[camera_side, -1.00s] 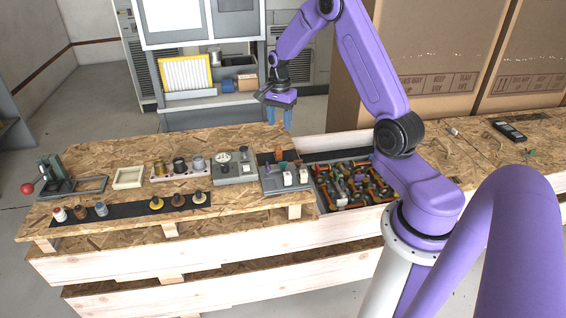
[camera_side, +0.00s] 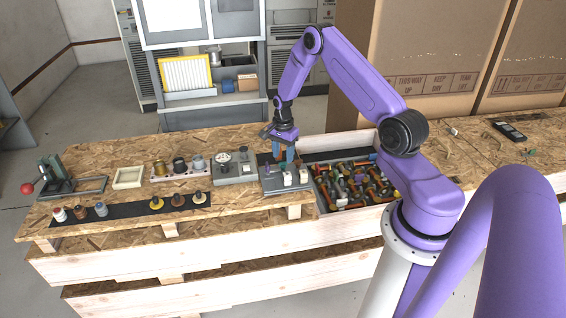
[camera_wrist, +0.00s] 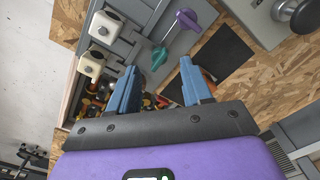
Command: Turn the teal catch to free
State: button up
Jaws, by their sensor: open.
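The teal catch (camera_wrist: 159,58) shows in the wrist view as a small lobed handle on a grey fixture (camera_wrist: 172,42). A purple catch (camera_wrist: 188,18) on a thin rod is beside it, further up the picture. My gripper (camera_wrist: 162,78) is open, its two blue fingers apart, with the teal catch just beyond the gap between the fingertips. In the side view my gripper (camera_side: 284,152) hangs low above the grey fixture (camera_side: 287,186) and hides the teal catch. Nothing is between the fingers. I cannot tell the height left between fingertips and catch.
Two white blocks (camera_wrist: 91,65) stand on the fixture, left in the wrist view. A dark mat (camera_wrist: 222,55) lies to its right. A bin of mixed hardware (camera_side: 355,185) is right of the fixture in the side view; a grey block with knobs (camera_side: 235,172) is left.

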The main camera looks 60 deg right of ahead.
aim_at(284, 169)
jog(key=shift+f, duration=2)
jog(key=c, duration=0.9)
